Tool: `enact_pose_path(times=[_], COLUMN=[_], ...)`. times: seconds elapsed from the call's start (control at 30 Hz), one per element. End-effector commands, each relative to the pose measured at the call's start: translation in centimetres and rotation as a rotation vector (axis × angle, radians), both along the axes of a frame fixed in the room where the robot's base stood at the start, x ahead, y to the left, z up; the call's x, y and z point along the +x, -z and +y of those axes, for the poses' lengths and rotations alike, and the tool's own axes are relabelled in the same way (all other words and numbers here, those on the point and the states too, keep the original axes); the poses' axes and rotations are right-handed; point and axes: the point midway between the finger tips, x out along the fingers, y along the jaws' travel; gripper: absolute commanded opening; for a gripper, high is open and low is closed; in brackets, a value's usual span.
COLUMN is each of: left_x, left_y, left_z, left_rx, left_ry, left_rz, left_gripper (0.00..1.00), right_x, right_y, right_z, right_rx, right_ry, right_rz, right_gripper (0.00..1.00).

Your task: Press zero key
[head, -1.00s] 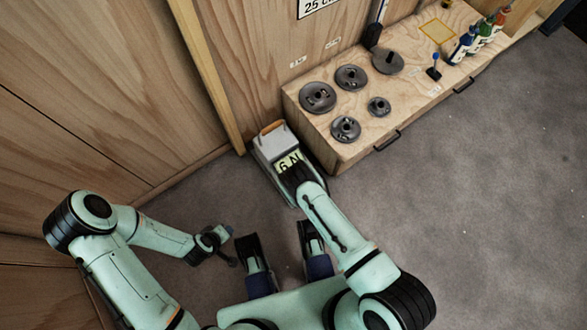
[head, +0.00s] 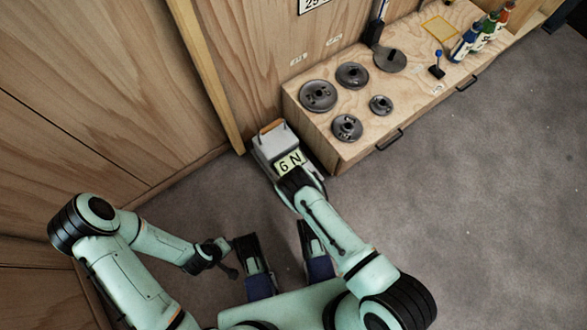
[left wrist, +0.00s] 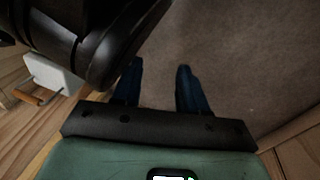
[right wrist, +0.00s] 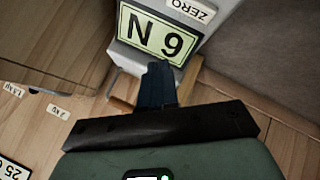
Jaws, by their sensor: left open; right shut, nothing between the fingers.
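The scale (head: 271,146) is a grey box with an orange-brown bar on top, standing on the floor beside the bench. I cannot make out the key itself. My right gripper (head: 287,183) is shut and empty, over the scale's near part; its closed fingers (right wrist: 157,84) show in front of the display. My left gripper (head: 234,258) is open and empty, low over the floor, away from the scale.
The wooden bench (head: 350,160) right of the scale holds several dark weight discs (head: 318,95), a small blue-topped item (head: 437,67) and coloured bottles (head: 485,38). Wooden walls close off the left and back. The grey floor (head: 480,200) to the right is clear.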

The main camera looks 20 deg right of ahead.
Motion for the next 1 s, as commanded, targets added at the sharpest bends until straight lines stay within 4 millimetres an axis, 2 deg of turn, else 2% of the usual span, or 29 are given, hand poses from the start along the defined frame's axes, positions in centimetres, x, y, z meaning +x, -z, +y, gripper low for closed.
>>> enact_pose_path(times=[0.03, 0.2, 0.6, 0.8, 1.0], left_x=[-0.7, -2.7, -7.3, -8.3, -8.4], left_y=[0.8, 2.3, 4.8, 5.2, 5.2], left_z=[0.1, 0.4, 0.9, 1.1, 1.1], left_rx=[0.000, -0.005, -0.015, -0.017, -0.017], left_ry=[-0.002, -0.008, -0.023, -0.026, -0.026], left_rz=[0.023, 0.092, 0.245, 0.276, 0.281], left_gripper=[0.43, 0.43, 0.43, 0.43, 0.43], right_x=[0.0, 0.0, 0.0, 0.0, 0.0], right_y=[0.7, 2.1, 5.1, 5.6, 5.7], right_z=[0.0, 0.0, 0.0, 0.0, 0.0], right_rx=[0.000, 0.000, 0.000, 0.000, 0.001], right_ry=[0.000, 0.000, 0.001, 0.001, 0.001], right_rz=[0.001, 0.001, 0.001, -0.001, 0.000], right_gripper=[0.00, 0.00, 0.00, 0.00, 0.00])
